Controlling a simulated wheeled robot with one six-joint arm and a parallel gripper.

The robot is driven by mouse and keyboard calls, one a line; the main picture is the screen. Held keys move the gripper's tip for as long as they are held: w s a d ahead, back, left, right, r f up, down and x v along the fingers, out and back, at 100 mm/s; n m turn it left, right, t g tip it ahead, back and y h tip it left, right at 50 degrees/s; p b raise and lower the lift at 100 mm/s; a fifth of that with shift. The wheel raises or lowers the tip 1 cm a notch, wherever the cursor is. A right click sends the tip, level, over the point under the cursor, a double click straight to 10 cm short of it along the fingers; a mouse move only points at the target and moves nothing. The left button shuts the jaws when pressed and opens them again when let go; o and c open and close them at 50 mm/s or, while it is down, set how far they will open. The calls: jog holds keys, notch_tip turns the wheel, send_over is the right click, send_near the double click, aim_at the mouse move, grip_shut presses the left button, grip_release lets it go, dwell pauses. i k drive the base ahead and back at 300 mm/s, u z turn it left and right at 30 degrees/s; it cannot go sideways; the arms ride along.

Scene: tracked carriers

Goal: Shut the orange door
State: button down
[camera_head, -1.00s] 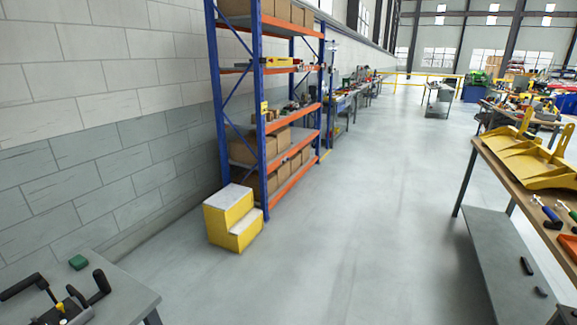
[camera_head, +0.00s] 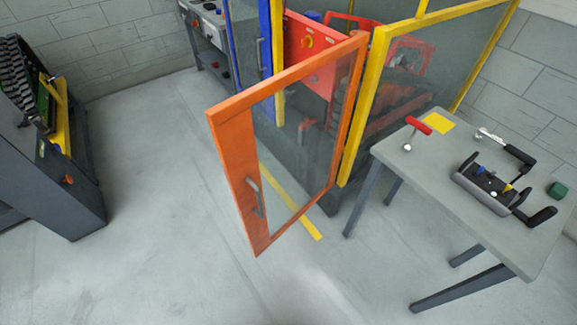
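The orange door (camera_head: 235,176) stands open in the head view, swung out from the yellow-framed enclosure (camera_head: 378,85) over the grey floor. It has an orange frame, a clear pane and a grey vertical handle (camera_head: 257,197) on the lower part of its free side, at the left. Its right edge meets the yellow post, where the hinge side appears to be. Behind it, red and orange machinery (camera_head: 310,40) shows inside the enclosure. My gripper is not in view.
A grey table (camera_head: 420,195) with a red-handled tool, a yellow sheet and a black-handled device stands right of the door. A dark machine (camera_head: 50,160) stands at the far left. Floor (camera_head: 170,200) left of and before the door is clear. A blue-framed door (camera_head: 250,40) stands behind.

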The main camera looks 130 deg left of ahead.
aim_at(230, 121)
jog(key=u, duration=4.05)
jog(key=i, duration=1)
jog(key=z, duration=1.45)
jog(key=k, duration=1.05)
jog(key=u, duration=1.55)
